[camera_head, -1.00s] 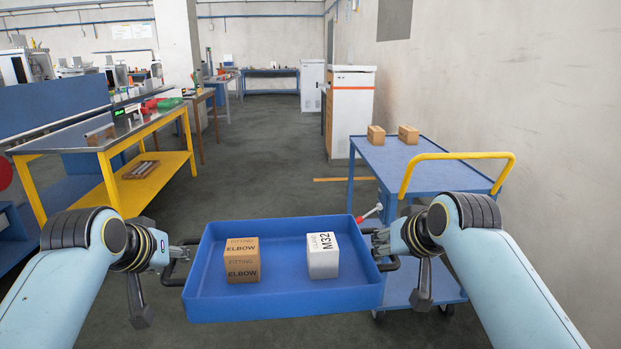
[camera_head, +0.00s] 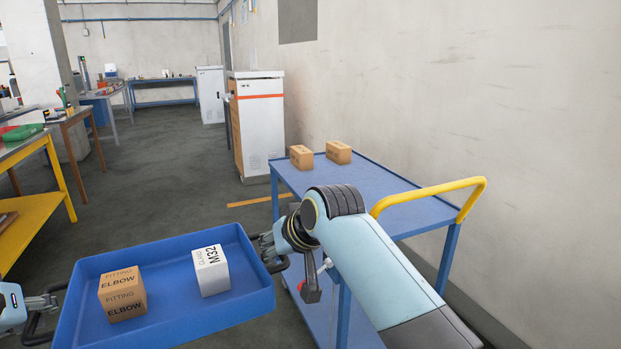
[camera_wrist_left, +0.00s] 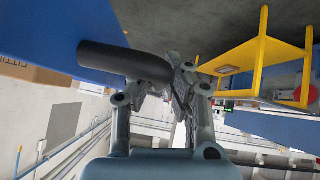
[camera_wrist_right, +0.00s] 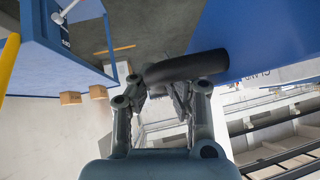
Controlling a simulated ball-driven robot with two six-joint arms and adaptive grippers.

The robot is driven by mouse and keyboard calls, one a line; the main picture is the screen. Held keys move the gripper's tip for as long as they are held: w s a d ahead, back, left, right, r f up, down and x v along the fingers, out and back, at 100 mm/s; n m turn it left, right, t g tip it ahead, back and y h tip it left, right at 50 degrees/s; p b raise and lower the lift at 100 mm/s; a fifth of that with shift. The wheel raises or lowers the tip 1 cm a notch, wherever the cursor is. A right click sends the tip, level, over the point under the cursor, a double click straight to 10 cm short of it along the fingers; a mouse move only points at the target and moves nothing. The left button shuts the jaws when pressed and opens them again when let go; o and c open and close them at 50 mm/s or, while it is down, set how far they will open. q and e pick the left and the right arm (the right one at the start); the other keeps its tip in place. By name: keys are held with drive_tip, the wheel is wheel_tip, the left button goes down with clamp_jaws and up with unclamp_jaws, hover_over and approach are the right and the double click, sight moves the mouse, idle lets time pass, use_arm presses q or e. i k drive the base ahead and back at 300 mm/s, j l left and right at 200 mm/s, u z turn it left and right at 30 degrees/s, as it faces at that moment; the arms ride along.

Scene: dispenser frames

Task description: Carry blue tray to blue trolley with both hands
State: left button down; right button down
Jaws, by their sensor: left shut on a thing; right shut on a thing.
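The blue tray (camera_head: 180,318) is held in the air at the lower left of the head view, tilted in the picture. It carries a tan ELBOW box (camera_head: 122,294) and a white M32 box (camera_head: 211,270). My left gripper (camera_head: 48,303) is shut on the tray's left handle, a dark bar seen in the left wrist view (camera_wrist_left: 125,62). My right gripper (camera_head: 268,242) is shut on the right handle, which shows in the right wrist view (camera_wrist_right: 185,67). The blue trolley (camera_head: 400,213) with a yellow push bar (camera_head: 432,190) stands right of the tray, partly hidden by my right arm.
Two tan boxes (camera_head: 301,157) (camera_head: 338,152) sit at the trolley's far end; its near top is bare. A white cabinet (camera_head: 258,125) stands behind it. A wall (camera_head: 480,100) runs along the right. A yellow-legged table (camera_head: 45,210) is at the left. The floor between is open.

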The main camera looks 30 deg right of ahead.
sight(365, 194)
drive_tip(key=i+u, duration=0.2)
drive_tip(key=i, duration=1.15)
drive_tip(key=i+z, duration=0.3)
drive_tip(key=i, duration=0.35)
drive_tip(key=i+j+z, duration=0.3)
drive_tip(key=i, duration=0.35)
drive_tip(key=i+z, duration=0.25)
drive_tip(key=z, duration=0.25)
drive_tip(key=i+z, duration=0.25)
drive_tip(key=z, duration=0.2)
drive_tip(key=i+j+z, duration=0.25)
drive_tip(key=z, duration=0.25)
drive_tip(key=i+l+z, duration=0.1)
drive_tip(key=z, duration=0.35)
drive_tip(key=i+z, duration=0.1)
drive_tip(key=z, duration=0.3)
drive_tip(key=i+l+z, duration=0.1)
drive_tip(key=z, duration=0.35)
